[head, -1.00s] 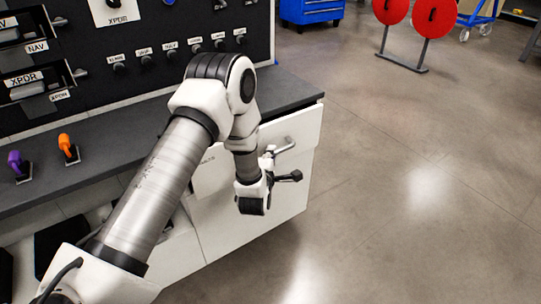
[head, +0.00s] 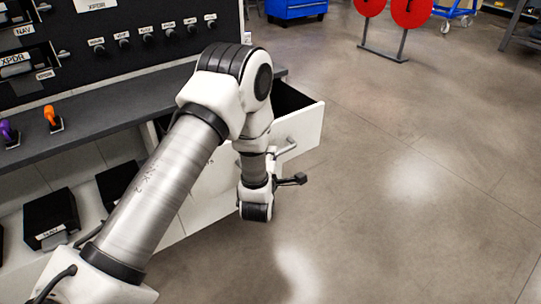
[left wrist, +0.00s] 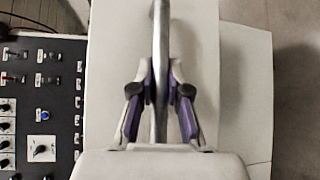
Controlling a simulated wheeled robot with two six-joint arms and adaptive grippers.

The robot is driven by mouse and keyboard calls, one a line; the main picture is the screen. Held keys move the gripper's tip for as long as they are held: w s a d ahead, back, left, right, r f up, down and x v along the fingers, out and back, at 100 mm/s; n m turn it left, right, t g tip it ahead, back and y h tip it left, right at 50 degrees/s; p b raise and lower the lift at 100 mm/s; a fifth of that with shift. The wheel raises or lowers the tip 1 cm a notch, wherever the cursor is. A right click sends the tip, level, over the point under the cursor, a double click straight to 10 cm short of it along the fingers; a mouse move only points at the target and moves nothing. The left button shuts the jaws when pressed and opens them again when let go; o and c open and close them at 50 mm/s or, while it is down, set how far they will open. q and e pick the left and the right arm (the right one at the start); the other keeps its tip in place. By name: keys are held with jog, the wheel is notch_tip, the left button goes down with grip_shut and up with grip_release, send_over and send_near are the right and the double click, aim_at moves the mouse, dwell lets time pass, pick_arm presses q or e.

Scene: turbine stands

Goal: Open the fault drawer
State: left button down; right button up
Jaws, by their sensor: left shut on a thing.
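The fault drawer (head: 308,128) has a white front and stands pulled out of the bench, with its dark inside showing behind the front. Its metal bar handle (head: 288,147) shows just right of my left arm. In the left wrist view my left gripper (left wrist: 161,88) is shut on the handle (left wrist: 160,30), with a purple-padded finger on each side of the bar. The white drawer front (left wrist: 198,40) lies behind it. In the head view the arm hides part of the drawer front and the fingertips. My right gripper is in neither view.
The grey bench top (head: 100,110) carries an orange-handled stamp-like item (head: 51,117) and a purple one (head: 8,132). A black panel with knobs (head: 140,35) stands behind. Black boxes (head: 50,218) sit on the lower shelf. The floor right of the drawer is clear.

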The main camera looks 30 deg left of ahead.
pick_arm(q)
jog(key=c, duration=1.1)
grip_release()
jog(key=shift+c, duration=0.2)
jog(key=v, duration=1.2)
